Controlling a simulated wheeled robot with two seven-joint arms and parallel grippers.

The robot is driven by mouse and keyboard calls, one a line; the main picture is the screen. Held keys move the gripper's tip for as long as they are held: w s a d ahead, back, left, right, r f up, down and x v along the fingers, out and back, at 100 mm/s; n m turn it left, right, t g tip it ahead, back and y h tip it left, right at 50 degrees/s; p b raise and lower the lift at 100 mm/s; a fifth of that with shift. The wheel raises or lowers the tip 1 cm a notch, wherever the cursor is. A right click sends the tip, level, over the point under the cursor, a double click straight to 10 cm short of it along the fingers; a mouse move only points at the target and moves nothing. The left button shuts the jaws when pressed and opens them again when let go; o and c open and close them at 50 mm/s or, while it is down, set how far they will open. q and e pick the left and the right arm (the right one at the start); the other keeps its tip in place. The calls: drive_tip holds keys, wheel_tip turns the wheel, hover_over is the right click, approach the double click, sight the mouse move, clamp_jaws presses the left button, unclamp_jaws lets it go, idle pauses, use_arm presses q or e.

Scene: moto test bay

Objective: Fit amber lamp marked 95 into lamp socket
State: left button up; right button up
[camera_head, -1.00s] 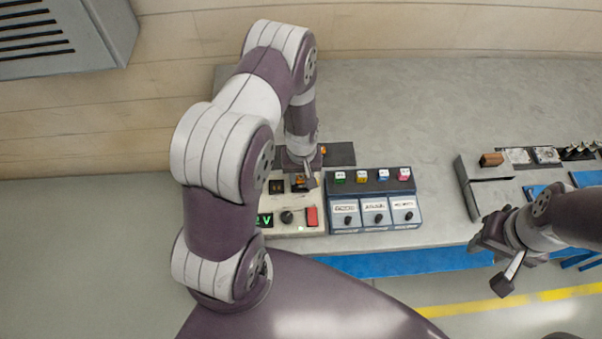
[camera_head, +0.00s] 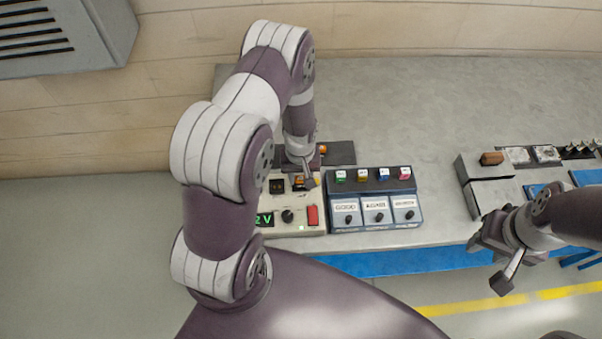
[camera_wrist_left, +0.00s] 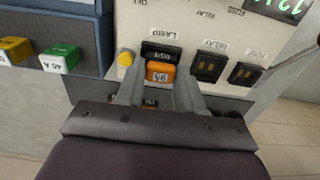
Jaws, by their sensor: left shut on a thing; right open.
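The amber lamp marked 95 (camera_wrist_left: 159,73) sits between the fingertips of my left gripper (camera_wrist_left: 158,82), which is shut on it. In the wrist view the lamp lies right against the dark lamp socket (camera_wrist_left: 161,50) under the LAMP label. I cannot tell whether it is seated in the socket. In the head view my left gripper (camera_head: 303,183) is over the test panel (camera_head: 290,228), and only a bit of the amber lamp (camera_head: 298,182) shows. My right gripper (camera_head: 490,235) is open and empty near the bench's front edge.
A blue box (camera_head: 375,213) with labelled sections and several coloured blocks stands right of the panel. Another orange item (camera_head: 323,150) lies on a dark mat (camera_head: 340,154) behind my left gripper. The rear bench (camera_head: 450,100) is clear.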

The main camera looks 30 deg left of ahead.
use_arm(q)
drive_tip(key=shift+f, duration=0.1)
idle(0.3)
drive_tip(key=shift+f, duration=0.2)
idle(0.4)
drive_tip(key=o, duration=1.1)
